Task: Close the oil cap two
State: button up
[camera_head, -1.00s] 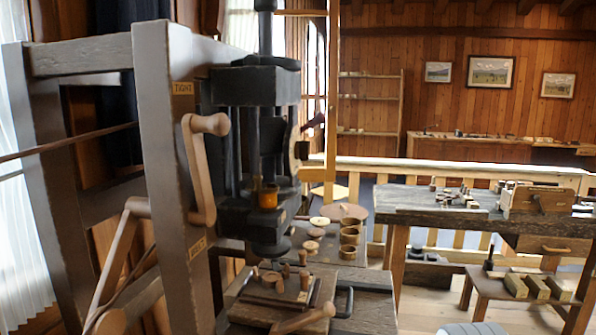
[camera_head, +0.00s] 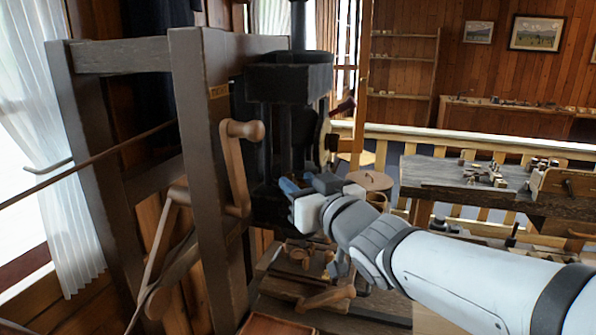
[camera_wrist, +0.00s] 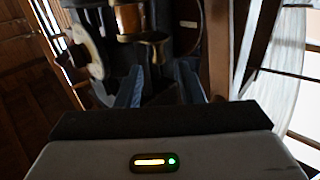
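A dark upright machine (camera_head: 290,78) stands left of centre in the head view. In the wrist view an orange-copper cup (camera_wrist: 130,20) is fixed to the dark machine body near the top edge. A small brass-coloured piece (camera_wrist: 150,38) sticks out just below it; I cannot tell for certain which part is oil cap two. My gripper (camera_head: 306,184) is at the machine's front, hiding the cup in the head view. In the wrist view my gripper (camera_wrist: 160,85) has its two blue-grey fingers apart, with nothing visibly held. The cup and brass piece are beyond the fingertips, apparently apart from them.
A grey post frame (camera_head: 200,120) with a wooden crank (camera_head: 238,165) stands close left of my gripper. A pale wheel (camera_wrist: 87,50) is at the left in the wrist view. A bench with small wooden parts (camera_head: 300,255) lies below. A workbench (camera_head: 450,190) stands at right.

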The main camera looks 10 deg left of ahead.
aim_at(292, 176)
jog(key=x, duration=0.5)
jog(key=shift+a+p, duration=0.1)
jog(key=shift+p, duration=0.2)
jog(key=shift+c, duration=0.2)
grip_shut()
